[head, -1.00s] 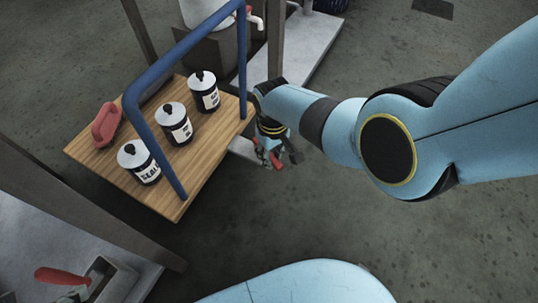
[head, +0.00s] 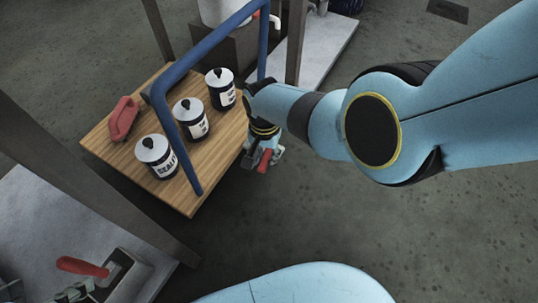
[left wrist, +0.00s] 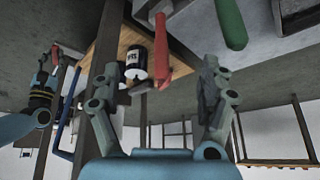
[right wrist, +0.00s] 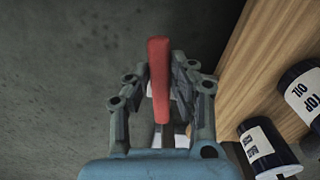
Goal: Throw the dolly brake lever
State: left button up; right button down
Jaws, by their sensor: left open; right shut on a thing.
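The wooden dolly (head: 140,178) with a blue push bar (head: 205,38) stands left of centre in the head view. Its red brake lever (head: 265,160) shows just off the deck's right edge. My right gripper (head: 262,152) is at that lever. In the right wrist view the lever's red grip (right wrist: 159,80) stands upright between the fingers of my right gripper (right wrist: 158,88), which are shut on it. The lever's lower end is partly hidden by the gripper. In the left wrist view my left gripper (left wrist: 165,85) is open, fingers wide apart, with nothing held between them.
Several black-and-white cans (head: 190,119) and a red object (head: 122,118) stand on the dolly deck. Dark posts flank the dolly. Floor to the right is clear.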

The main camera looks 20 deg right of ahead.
jog(key=shift+w+a+f+m, duration=0.1)
jog(key=shift+w+a+m, duration=0.25)
jog(key=shift+m, duration=0.45)
pick_arm(q)
jog(key=shift+a+f, duration=0.25)
jog(key=shift+f, duration=0.35)
pick_arm(e)
jog(key=shift+w+a+m, duration=0.15)
jog(key=shift+a+m, duration=0.05)
jog(key=shift+m, duration=0.2)
pick_arm(q)
jog(key=shift+w+r, duration=0.1)
jog(key=shift+r, duration=0.05)
pick_arm(e)
jog(key=c, duration=1.2)
grip_release()
pick_arm(q)
jog(key=shift+w+a+r, duration=0.1)
jog(key=shift+w+r, duration=0.05)
jog(key=shift+w, duration=0.1)
pick_arm(e)
jog(key=shift+o, duration=0.2)
pick_arm(q)
jog(key=shift+s, duration=0.1)
